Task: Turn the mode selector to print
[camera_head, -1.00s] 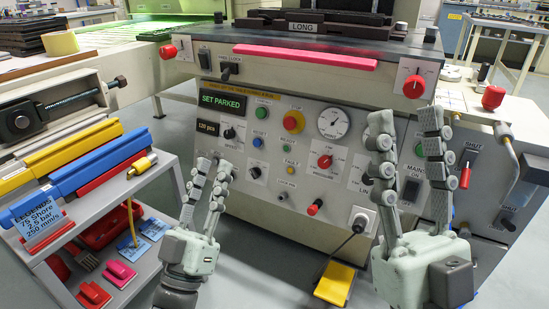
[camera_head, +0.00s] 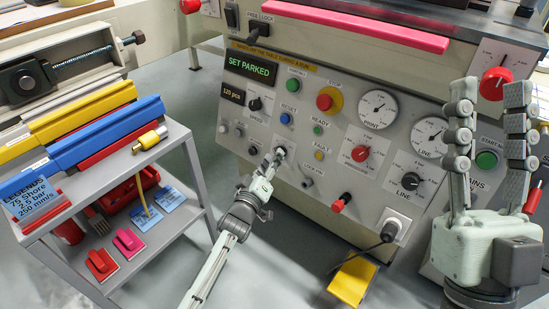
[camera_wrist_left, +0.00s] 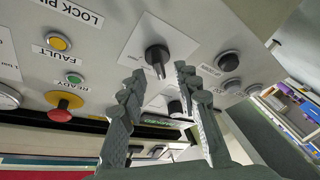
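A small black selector knob (camera_head: 281,151) on a white plate sits on the machine's front panel, left of centre; I take it for the mode selector, though its label cannot be read. It also shows in the left wrist view (camera_wrist_left: 157,56), with its pointer toward the bottom of the picture. My left gripper (camera_head: 271,161) is at this knob; in the left wrist view its open fingers (camera_wrist_left: 158,74) lie to either side of the knob, with no clear contact. My right gripper (camera_head: 489,92) is open and empty, in front of the panel's right side.
Near the knob are a black speed knob (camera_head: 254,104), a yellow fault button (camera_head: 319,154) and a red-and-yellow stop button (camera_head: 326,100). The display (camera_head: 249,69) reads SET PARKED. A grey shelf cart (camera_head: 180,132) stands left of my left arm. A yellow pedal (camera_head: 352,281) lies below the panel.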

